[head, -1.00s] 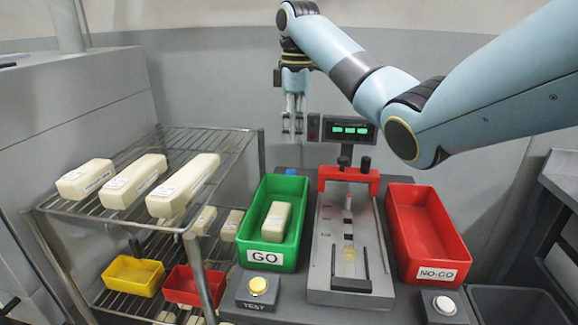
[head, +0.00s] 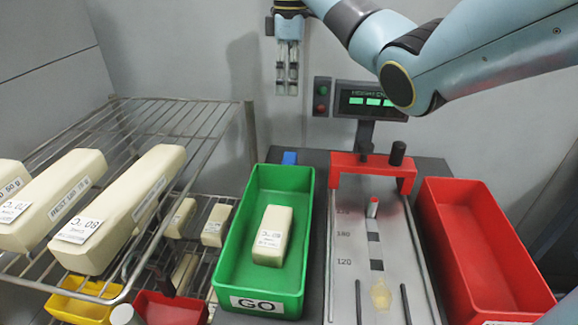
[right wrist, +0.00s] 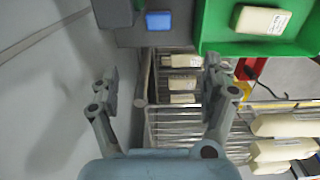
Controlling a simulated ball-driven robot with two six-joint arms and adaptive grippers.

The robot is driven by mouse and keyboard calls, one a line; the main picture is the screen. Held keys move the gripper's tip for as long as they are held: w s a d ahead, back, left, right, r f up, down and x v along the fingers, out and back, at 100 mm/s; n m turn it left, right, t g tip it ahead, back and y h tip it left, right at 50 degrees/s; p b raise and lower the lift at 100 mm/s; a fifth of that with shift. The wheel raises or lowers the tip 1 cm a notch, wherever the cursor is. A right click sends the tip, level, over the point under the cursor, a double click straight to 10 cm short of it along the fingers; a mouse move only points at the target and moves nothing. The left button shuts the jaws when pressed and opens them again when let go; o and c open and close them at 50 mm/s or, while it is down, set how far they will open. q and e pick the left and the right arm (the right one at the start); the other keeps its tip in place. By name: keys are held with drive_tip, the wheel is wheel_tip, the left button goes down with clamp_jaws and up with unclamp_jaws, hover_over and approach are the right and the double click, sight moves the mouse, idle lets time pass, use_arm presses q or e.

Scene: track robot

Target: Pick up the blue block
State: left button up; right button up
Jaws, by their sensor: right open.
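The blue block (head: 289,157) is small and shows just behind the back rim of the green GO bin (head: 236,245), on the dark bench top. In the right wrist view the blue block (right wrist: 158,20) lies near the top, left of the green bin (right wrist: 210,30). My right gripper (head: 287,92) hangs pointing down, above and behind the block in the head view. Its two fingers (right wrist: 160,82) are spread with nothing between them. The block is beyond the fingertips, apart from them. My left gripper is not in view.
A wire rack (head: 215,125) with cream blocks stands left of the bench. The GO bin holds one cream block (head: 272,235). Right of it are a measuring fixture with a red bridge (head: 372,172) and a red bin (head: 480,250). A display (head: 368,100) stands behind.

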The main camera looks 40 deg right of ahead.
wheel_tip(320, 180, down, 5)
drive_tip(key=b, duration=0.8)
approach(290, 157)
wheel_tip(290, 157, down, 3)
drive_tip(key=shift+w+r, duration=0.1)
drive_tip(key=shift+w, duration=0.05)
wheel_tip(290, 157, down, 8)
drive_tip(key=shift+r+b, duration=0.1)
drive_tip(key=shift+b, duration=0.65)
drive_tip(key=shift+c, duration=0.4)
drive_tip(key=c, duration=1.2)
drive_tip(key=shift+r, duration=0.1)
